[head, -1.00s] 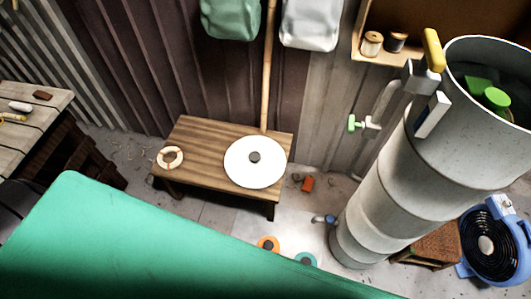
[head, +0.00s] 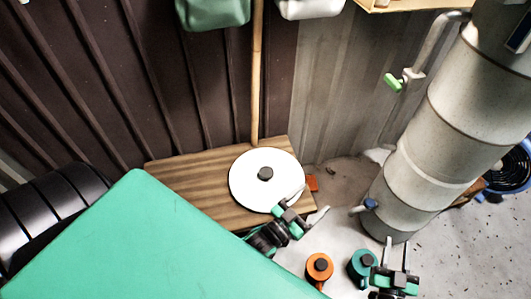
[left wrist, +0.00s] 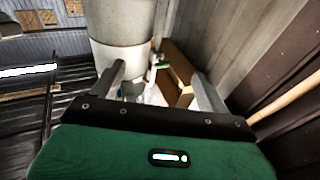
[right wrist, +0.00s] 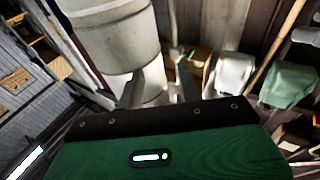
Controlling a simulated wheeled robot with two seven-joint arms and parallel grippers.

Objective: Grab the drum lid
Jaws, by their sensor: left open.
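The drum lid is a white disc (head: 247,195) with a dark round knob (head: 265,174) in its middle. It lies flat on a low wooden bench (head: 185,172) in the head view. My left gripper (head: 308,203) is open at the lid's lower right edge, and one finger overlaps the rim in the picture. I cannot tell whether it touches. The open fingers also show in the left wrist view (left wrist: 160,78), with nothing seen between them to hold. My right gripper (head: 397,242) is open and empty, further right over the floor, near the drum's foot.
The tall grey drum (head: 440,130) stands at the right, with a green-handled tap (head: 394,82) beside it. An orange round item (head: 319,268) and a teal one (head: 362,264) are on the floor near my right gripper. A pole (head: 257,70) leans behind the bench.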

